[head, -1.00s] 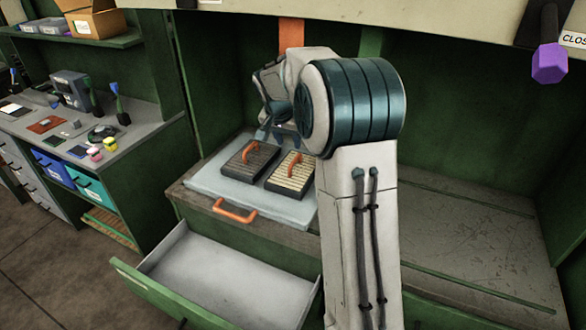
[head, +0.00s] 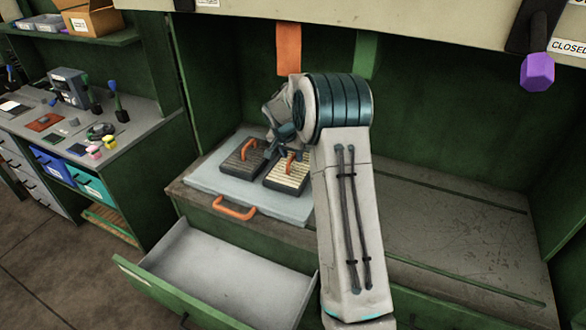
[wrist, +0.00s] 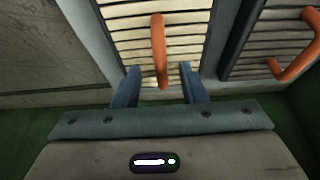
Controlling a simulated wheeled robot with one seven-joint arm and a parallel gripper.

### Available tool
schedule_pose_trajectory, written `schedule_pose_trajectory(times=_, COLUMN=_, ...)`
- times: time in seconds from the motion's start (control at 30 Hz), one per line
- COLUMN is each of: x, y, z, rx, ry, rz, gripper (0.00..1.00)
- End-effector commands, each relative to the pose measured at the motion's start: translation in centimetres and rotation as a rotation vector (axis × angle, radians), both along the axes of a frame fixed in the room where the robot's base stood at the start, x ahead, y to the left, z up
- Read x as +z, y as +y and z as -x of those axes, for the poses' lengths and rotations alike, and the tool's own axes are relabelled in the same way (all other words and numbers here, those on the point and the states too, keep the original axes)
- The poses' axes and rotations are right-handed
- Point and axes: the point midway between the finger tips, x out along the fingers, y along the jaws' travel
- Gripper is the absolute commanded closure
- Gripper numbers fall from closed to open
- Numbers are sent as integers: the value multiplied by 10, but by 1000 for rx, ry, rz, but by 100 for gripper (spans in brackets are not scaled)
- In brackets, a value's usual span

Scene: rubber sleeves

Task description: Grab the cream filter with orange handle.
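The cream filter (head: 284,178) with ridged slats lies flat on a light grey tray (head: 212,181), on the right half. Its orange handle (wrist: 158,50) stands up along the slats in the wrist view. My gripper (wrist: 158,80) is open above the cream filter. Its two fingers stand apart on either side of the handle's near end, with gaps on both sides. In the head view my gripper (head: 282,146) partly hides the back of the filters. I cannot tell the exact height of the fingertips.
A darker filter (head: 240,165) with an orange handle lies just left of the cream one in the head view. The tray has an orange front handle (head: 233,209). An empty drawer (head: 215,265) stands open below. The cabinet top to the right (head: 440,210) is clear.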

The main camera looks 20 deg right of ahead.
Motion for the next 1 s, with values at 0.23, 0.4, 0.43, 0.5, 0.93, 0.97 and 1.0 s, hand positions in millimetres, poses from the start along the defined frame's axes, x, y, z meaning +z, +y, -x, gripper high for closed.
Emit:
schedule_pose_trajectory(times=0.23, x=-25, y=-8, z=-9, rx=-1, ry=3, rz=0, gripper=62)
schedule_pose_trajectory(times=0.4, x=-29, y=-9, z=-11, rx=1, ry=0, rz=1, gripper=62)
schedule_pose_trajectory(times=0.43, x=-29, y=-9, z=-11, rx=1, ry=0, rz=1, gripper=62)
schedule_pose_trajectory(times=0.5, x=-29, y=-9, z=-11, rx=1, ry=0, rz=1, gripper=62)
schedule_pose_trajectory(times=0.93, x=-29, y=-9, z=-11, rx=0, ry=-1, rz=1, gripper=100)
schedule_pose_trajectory(times=0.97, x=-28, y=-9, z=-11, rx=0, ry=-1, rz=1, gripper=100)
schedule_pose_trajectory(times=1.0, x=-28, y=-9, z=-11, rx=0, ry=-1, rz=1, gripper=100)
